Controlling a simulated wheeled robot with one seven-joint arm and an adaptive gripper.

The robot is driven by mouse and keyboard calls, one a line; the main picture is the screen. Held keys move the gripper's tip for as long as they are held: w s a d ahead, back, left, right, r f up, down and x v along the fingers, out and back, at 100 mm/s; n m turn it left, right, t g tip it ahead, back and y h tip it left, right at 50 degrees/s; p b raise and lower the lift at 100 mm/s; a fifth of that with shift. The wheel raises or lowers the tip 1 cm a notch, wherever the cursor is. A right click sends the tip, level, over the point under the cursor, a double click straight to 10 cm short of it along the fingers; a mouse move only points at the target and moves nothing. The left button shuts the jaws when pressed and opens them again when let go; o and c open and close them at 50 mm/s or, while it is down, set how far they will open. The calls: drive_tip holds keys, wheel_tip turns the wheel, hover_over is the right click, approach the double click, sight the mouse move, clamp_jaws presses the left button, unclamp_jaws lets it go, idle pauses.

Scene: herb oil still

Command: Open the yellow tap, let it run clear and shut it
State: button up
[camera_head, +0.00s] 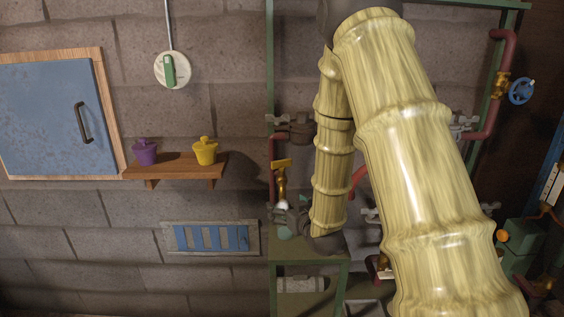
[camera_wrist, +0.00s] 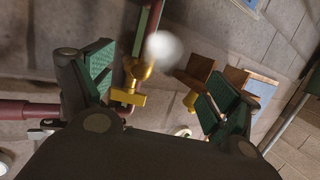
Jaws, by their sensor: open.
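The yellow tap (camera_head: 281,172) is a brass-coloured valve with a flat yellow handle, on the red pipe at the left of the green frame. In the wrist view the tap (camera_wrist: 129,97) shows upside down, between my finger pads and nearer the left one. A blurred white blob (camera_wrist: 163,48) sits by its spout end; in the head view it is just below the tap. I cannot tell whether it is running liquid. My gripper (camera_head: 287,222) is open and empty, just below the tap. It also shows in the wrist view (camera_wrist: 160,90), pads wide apart.
A wooden shelf (camera_head: 174,165) left of the tap holds a purple pot (camera_head: 144,152) and a yellow pot (camera_head: 205,151). A blue vent (camera_head: 211,238) is below it. A blue-handled valve (camera_head: 522,91) is at far right. My arm hides much of the frame and pipes.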

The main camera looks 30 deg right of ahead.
sight(283, 162)
drive_tip(key=w+d+r+t, duration=0.2)
drive_tip(key=d+r, duration=0.2)
drive_tip(key=r, duration=0.6)
drive_tip(key=shift+h, duration=0.4)
drive_tip(key=w, duration=0.3)
drive_tip(key=w+d+p, duration=0.1)
drive_tip(key=w, duration=0.2)
drive_tip(key=w+p, duration=0.1)
drive_tip(key=w, duration=0.3)
drive_tip(key=shift+d+f, duration=0.25)
drive_tip(key=shift+d, duration=0.1)
drive_tip(key=c, duration=1)
drive_tip(key=shift+c, duration=0.2)
